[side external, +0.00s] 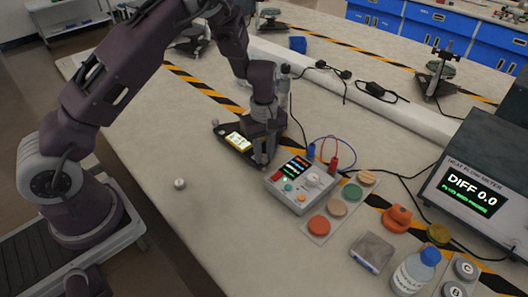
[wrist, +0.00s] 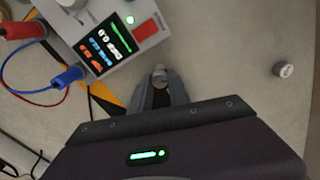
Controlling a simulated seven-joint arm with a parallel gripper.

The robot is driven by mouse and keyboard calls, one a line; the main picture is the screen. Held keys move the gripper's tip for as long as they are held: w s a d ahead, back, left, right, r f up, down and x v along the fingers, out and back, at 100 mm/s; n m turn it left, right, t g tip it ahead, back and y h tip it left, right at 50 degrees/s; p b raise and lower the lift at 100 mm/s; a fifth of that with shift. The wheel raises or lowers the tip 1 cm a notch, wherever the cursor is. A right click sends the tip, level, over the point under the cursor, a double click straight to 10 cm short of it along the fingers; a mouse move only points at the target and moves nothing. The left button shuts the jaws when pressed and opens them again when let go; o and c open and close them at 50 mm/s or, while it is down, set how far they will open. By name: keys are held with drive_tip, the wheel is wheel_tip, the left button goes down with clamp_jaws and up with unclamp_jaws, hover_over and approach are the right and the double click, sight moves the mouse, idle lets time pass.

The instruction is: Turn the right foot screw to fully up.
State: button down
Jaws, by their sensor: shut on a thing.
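In the wrist view the fingers of my gripper (wrist: 161,82) are closed around a small grey foot screw (wrist: 160,73). The fingers hide most of this screw, so its height is hard to read.
A grey control box (side external: 298,186) with buttons and a screen sits close to the gripper's right; it also shows in the wrist view (wrist: 112,35). Red and blue plugs and cables run beside it. A small metal knob (side external: 180,183) lies on open bench to the left. A meter (side external: 472,190) reads DIFF 0.0.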

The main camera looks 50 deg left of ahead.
sight(264, 156)
drive_tip(key=shift+n, duration=0.4)
drive_tip(key=c, duration=1.3)
unclamp_jaws()
drive_tip(key=shift+o, duration=0.2)
drive_tip(key=shift+r, duration=0.1)
wheel_tip(264, 156, up, 7)
